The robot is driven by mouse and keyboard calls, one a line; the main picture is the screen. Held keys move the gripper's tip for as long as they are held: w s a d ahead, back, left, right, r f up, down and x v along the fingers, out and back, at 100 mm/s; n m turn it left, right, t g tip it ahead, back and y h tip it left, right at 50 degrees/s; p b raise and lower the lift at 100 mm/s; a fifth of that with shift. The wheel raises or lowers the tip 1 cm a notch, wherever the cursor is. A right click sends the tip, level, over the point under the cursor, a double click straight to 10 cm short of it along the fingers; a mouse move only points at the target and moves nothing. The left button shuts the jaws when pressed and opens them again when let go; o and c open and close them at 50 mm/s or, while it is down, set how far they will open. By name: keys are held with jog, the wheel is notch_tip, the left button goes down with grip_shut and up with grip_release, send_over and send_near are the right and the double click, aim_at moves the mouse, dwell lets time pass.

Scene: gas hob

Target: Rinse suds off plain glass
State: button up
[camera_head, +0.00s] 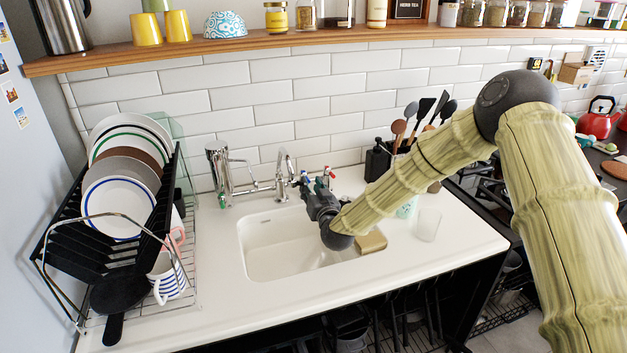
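A plain clear glass (428,224) stands upright on the white counter, right of the sink. I cannot make out suds on it at this size. A second glass with a green pattern (407,208) stands just left of it, partly hidden by my arm. The white sink (275,262) looks empty where I can see it. The chrome tap (283,165) stands behind the sink. My gripper (312,190) is over the back right of the sink, close to the tap's coloured handles (326,176). Its fingers are small and dark, so touching or apart is unclear.
A yellowish sponge (371,242) lies at the sink's right edge. A dark soap bottle (377,160) and utensils stand behind my arm. A dish rack (62,240) with plates and mugs fills the left. The front right counter is clear.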

aim_at(308, 179)
jog(key=shift+x, duration=2)
jog(key=shift+d, duration=0.1)
jog(key=shift+w, duration=0.1)
grip_shut()
